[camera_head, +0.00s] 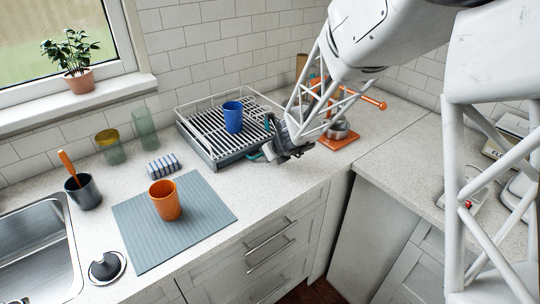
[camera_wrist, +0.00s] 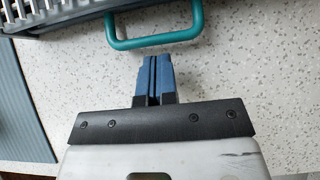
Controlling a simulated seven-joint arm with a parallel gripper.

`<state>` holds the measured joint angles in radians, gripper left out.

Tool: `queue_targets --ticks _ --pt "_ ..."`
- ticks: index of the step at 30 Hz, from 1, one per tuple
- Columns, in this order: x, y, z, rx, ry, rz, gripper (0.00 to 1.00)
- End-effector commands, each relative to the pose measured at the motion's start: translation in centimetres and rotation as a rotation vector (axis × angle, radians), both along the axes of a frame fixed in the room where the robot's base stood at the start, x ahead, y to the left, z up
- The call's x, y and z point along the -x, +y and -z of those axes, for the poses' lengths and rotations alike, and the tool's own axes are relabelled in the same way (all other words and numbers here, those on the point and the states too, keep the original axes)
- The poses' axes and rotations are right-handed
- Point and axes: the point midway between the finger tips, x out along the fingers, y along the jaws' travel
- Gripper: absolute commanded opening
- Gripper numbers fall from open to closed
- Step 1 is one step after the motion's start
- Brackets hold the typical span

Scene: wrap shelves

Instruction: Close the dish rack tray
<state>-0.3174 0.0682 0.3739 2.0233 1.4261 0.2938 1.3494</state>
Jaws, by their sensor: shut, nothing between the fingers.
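The dish rack (camera_head: 205,133) stands on the counter against the tiled wall, with a blue cup (camera_head: 233,117) on its slats. Its grey tray (camera_head: 232,157) shows at the front under the rack; how far it is out I cannot tell. In the wrist view the tray's teal handle (camera_wrist: 154,41) sticks out from the rack (camera_wrist: 60,12) at the top. My gripper (camera_wrist: 155,57) is shut and empty, its blue fingertips just short of the handle's front bar. In the head view my gripper (camera_head: 272,152) is at the rack's front right corner, partly hiding the handle.
An orange stand with a metal cup (camera_head: 339,131) is right of my gripper. The front counter strip is clear.

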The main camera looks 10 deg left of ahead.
Motion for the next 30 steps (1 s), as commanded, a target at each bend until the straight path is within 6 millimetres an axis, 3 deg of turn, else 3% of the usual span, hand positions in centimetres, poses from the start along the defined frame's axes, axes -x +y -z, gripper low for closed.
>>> queue_targets --ticks 8,21,30 --pt "1.7 -1.7 -0.5 0.001 -0.001 0.002 0.00" --pt "4.6 -4.6 -5.6 0.001 -0.004 0.001 0.00" --pt "6.0 -6.0 -7.9 0.000 0.000 0.001 0.00"
